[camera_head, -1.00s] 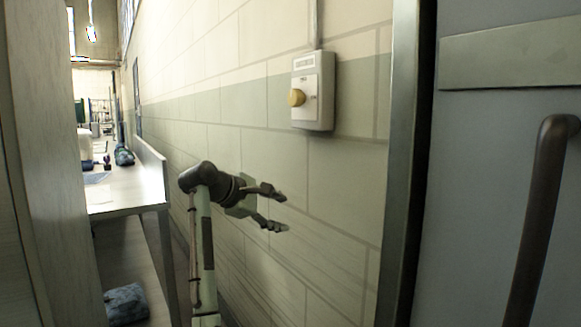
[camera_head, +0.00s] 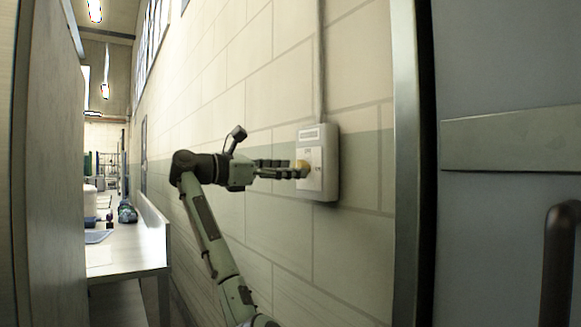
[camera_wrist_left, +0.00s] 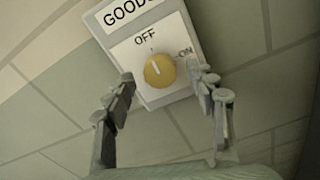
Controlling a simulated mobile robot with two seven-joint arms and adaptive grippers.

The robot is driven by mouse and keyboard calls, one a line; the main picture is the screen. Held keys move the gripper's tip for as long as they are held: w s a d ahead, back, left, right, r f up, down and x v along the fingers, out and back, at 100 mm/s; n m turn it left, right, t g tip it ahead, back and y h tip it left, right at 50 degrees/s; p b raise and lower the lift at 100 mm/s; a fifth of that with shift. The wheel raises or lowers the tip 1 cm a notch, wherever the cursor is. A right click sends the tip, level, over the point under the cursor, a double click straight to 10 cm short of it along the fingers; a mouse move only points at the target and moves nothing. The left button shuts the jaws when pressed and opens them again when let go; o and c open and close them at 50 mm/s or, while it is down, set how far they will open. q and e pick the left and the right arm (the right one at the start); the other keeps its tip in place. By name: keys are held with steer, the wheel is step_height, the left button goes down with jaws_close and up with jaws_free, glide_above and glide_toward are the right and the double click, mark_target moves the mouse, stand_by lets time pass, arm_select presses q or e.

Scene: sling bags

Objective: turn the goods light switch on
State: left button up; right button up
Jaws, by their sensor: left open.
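The goods light switch (camera_head: 326,187) is a grey-white box on the block wall, with a yellow round knob. In the left wrist view its label reads "GOODS", and the knob (camera_wrist_left: 159,71) has its pointer line toward OFF, with ON to the right. My left gripper (camera_head: 300,169) is at the switch, its fingers reaching the knob and partly hiding it. In the left wrist view the open fingers (camera_wrist_left: 163,84) stand to either side below the knob, apart from it. My right gripper is not in view.
A conduit runs up the wall (camera_head: 262,90) from the switch. A metal door frame (camera_head: 408,160) and a grey door with a dark handle (camera_head: 560,265) stand at right. A bench (camera_head: 130,245) with items lies at left, beyond a tall panel (camera_head: 50,170).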

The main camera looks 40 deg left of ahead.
arm_select(q)
steer(key=shift+w+d, duration=0.2)
steer(key=shift+w, duration=0.2)
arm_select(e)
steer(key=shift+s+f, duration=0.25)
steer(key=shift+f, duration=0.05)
arm_select(q)
steer(key=shift+c, duration=0.6)
steer(key=c, duration=1)
steer(key=shift+c, duration=0.2)
steer(key=shift+f+m, duration=0.1)
steer(key=shift+m, duration=0.4)
steer(key=shift+m+b, duration=0.85)
steer(key=shift+m, duration=7.55)
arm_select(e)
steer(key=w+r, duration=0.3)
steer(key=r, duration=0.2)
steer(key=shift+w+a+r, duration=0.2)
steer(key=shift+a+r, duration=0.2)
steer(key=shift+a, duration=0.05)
arm_select(q)
steer(key=shift+m, duration=0.3)
